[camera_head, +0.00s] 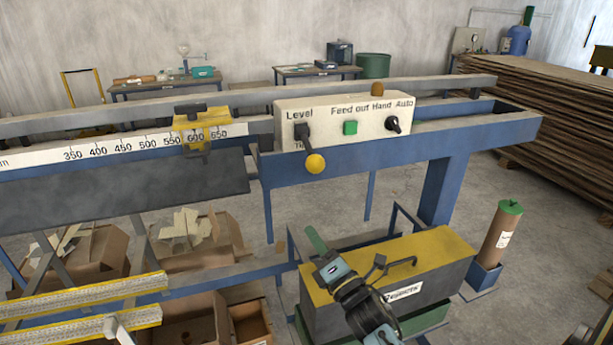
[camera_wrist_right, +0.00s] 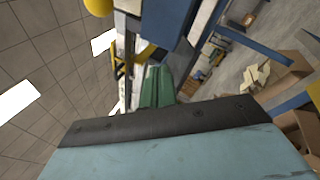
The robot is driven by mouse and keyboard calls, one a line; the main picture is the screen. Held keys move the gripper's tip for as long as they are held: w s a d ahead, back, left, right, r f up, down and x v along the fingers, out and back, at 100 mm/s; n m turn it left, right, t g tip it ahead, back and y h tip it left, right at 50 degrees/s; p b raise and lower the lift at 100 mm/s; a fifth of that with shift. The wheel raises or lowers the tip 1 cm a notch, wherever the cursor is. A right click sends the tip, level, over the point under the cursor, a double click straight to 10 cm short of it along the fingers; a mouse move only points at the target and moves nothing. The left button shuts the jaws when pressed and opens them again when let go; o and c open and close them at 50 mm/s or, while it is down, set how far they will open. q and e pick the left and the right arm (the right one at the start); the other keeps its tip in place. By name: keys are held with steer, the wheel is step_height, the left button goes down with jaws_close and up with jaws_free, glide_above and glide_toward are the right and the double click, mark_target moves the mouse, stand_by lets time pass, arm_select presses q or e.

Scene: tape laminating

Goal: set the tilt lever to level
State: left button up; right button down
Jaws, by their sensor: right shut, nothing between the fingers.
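The tilt lever (camera_head: 304,138) is on the front of the pale control box (camera_head: 360,113). It has a dark arm and a yellow ball knob (camera_head: 315,163). It points down and slightly right, away from the "Level" label above; a lower label is partly hidden behind it. My right gripper (camera_head: 315,240) is below the knob and apart from it, with its green fingers together and empty. In the right wrist view the green fingers (camera_wrist_right: 157,86) are side by side, and a yellow ball (camera_wrist_right: 98,6) shows at the top edge. My left gripper is not in view.
The box also has a green button (camera_head: 350,128) and a black hand/auto switch (camera_head: 393,124). A blue beam (camera_head: 350,155) runs beneath it. A yellow slider (camera_head: 203,130) sits on the ruler to the left. A yellow-topped case (camera_head: 440,250) stands below, near my right arm.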

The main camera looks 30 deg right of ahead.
mark_target(310, 150)
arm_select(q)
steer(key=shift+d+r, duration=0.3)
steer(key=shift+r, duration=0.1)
arm_select(e)
steer(key=r+n, duration=0.1)
steer(key=r, duration=0.1)
steer(key=r+n+t+y, duration=0.1)
steer(key=r+n, duration=0.1)
steer(key=shift+s+a+r+y, duration=0.15)
steer(key=shift+s+r+y, duration=0.05)
steer(key=shift+r+y, duration=0.15)
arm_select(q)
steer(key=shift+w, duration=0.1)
